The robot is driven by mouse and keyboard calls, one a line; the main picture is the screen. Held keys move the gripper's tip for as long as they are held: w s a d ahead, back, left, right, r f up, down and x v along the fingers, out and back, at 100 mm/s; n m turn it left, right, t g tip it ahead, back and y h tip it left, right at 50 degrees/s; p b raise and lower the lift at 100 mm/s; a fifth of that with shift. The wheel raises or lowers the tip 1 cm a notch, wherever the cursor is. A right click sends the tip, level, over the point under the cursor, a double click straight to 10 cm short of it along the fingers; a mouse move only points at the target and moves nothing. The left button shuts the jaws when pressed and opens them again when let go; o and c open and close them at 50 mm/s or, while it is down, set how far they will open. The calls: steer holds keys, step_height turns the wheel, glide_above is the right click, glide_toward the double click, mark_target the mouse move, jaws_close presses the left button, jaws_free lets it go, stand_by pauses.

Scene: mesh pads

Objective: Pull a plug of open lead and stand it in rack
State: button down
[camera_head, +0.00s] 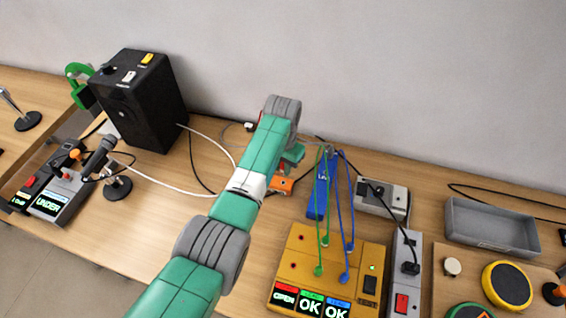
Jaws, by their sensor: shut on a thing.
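The yellow tester box (312,252) stands at front centre, with one red OPEN display and two green OK displays. A green lead (325,215) and a blue lead (351,210) arch up from its top, their plugs standing in it. Two red-marked spots on its left side show no plug. The blue rack (316,203) is behind the box. My gripper (283,183) is left of the rack, low over the table, mostly hidden behind my own arm. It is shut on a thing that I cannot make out. No red lead can be told apart here.
A grey box (381,196) and a power strip (402,277) with a red switch stand right of the rack. A grey tray (490,228) is farther right. A black speaker (145,100) and a microphone (102,155) are at left. Thin cables cross the table.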

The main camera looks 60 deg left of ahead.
step_height(320, 180, down, 2)
steer(key=shift+b, duration=0.4)
steer(key=shift+r+p, duration=0.1)
steer(key=shift+p, duration=0.35)
stand_by(1.0)
steer(key=shift+f+b, duration=1.75)
steer(key=shift+f, duration=0.4)
steer(key=c, duration=1.3)
jaws_free()
steer(key=shift+o, duration=0.2)
steer(key=shift+r, duration=0.1)
step_height(320, 180, up, 8)
steer(key=p, duration=0.3)
